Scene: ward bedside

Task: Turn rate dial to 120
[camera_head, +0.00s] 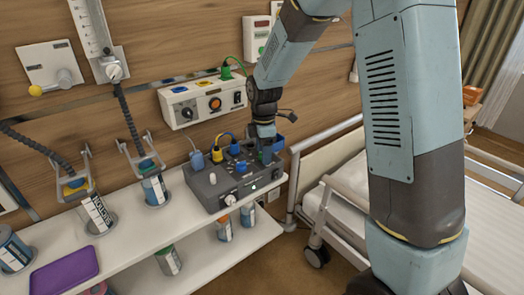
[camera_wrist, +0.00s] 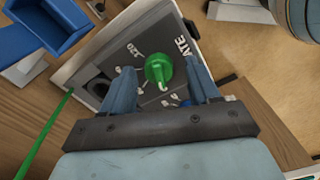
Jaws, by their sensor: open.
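In the wrist view, a green dial (camera_wrist: 159,68) sits on a dark panel face printed "RATE" (camera_wrist: 183,47) and "120" (camera_wrist: 133,50). A narrow tip on the dial points toward the bottom of the picture, away from the 120 mark. My gripper (camera_wrist: 160,75) is open, with one blue finger on each side of the dial; whether either finger touches it I cannot tell. In the head view, my gripper (camera_head: 265,148) reaches down at the right part of a dark grey console (camera_head: 225,190) on the shelf, and the arm hides some of that side.
A blue bin (camera_wrist: 45,22) is close to the panel, at upper left in the wrist view. A green cable (camera_wrist: 45,135) runs at left. The white shelf (camera_head: 140,235) carries jars and a purple tray (camera_head: 65,270). A bed (camera_head: 350,190) stands at right.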

